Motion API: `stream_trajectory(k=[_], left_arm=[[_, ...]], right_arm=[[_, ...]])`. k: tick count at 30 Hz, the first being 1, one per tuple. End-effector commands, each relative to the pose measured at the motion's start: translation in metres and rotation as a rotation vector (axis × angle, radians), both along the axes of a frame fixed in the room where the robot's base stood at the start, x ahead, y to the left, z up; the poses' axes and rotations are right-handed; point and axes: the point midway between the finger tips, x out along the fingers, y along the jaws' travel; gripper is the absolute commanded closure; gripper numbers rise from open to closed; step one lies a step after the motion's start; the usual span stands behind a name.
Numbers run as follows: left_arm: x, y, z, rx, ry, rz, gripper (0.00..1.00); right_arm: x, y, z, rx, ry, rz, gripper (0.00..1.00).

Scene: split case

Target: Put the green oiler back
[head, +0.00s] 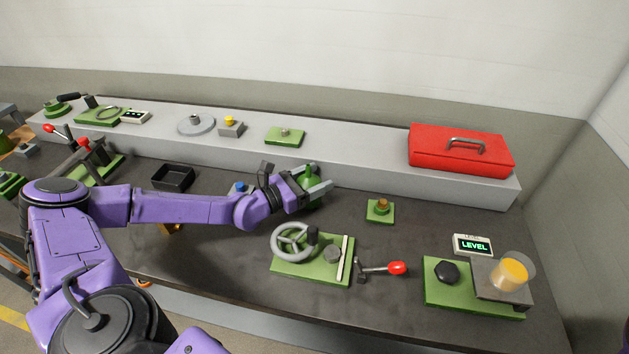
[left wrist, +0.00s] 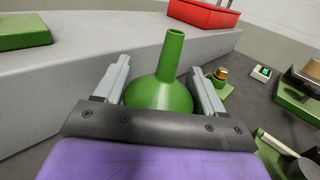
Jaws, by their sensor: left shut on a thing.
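The green oiler (left wrist: 163,88) has a round, wide body and a narrow spout pointing up. In the left wrist view it stands between the two grey fingers of my left gripper (left wrist: 160,92), which is shut on it. In the head view my left gripper (head: 318,190) is over the dark bench, just in front of the grey raised shelf. Only part of the oiler (head: 309,178) shows there, behind and between the fingers. I cannot tell whether its base touches the bench. My right gripper is not in view.
A red toolbox (head: 460,150) stands on the grey shelf (head: 350,165) at right. A green handwheel block (head: 312,262), a red-knobbed lever (head: 382,268), a small green block (head: 380,211) and a LEVEL display (head: 472,245) sit on the bench. A black tray (head: 172,177) is left.

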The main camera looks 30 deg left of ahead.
Motion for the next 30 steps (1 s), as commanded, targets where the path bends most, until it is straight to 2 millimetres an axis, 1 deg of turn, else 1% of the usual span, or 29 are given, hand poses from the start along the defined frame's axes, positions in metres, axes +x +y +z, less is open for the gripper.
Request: stream_trajectory(k=[1, 7, 11, 12, 13, 20, 24, 26, 30], left_arm=[[0.0, -0.001, -0.003, 0.0, -0.001, -0.001, 0.68], [0.0, 0.0, -0.003, 0.0, -0.002, -0.001, 0.68], [0.0, 0.0, -0.007, 0.0, -0.002, 0.0, 0.68], [0.0, 0.0, -0.007, 0.0, -0.001, 0.0, 0.27], [0.0, 0.0, -0.006, 0.0, -0.001, 0.0, 0.2], [-0.001, 0.0, -0.006, 0.0, -0.001, 0.0, 0.2], [-0.003, 0.002, -0.002, 0.001, 0.0, 0.002, 0.2], [-0.012, 0.007, -0.005, 0.002, -0.001, 0.004, 0.2], [-0.044, 0.023, -0.005, -0.001, -0.002, 0.008, 0.2]], right_arm=[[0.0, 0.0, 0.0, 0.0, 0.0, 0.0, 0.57], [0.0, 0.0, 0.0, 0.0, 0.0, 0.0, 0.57], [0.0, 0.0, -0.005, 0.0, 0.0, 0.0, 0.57], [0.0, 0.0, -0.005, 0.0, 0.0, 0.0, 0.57], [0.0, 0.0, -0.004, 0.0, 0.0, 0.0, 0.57], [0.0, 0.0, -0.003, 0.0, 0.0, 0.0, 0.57], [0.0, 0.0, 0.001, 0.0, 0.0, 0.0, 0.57], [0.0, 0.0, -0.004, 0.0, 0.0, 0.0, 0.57], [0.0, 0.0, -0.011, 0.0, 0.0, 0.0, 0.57]])
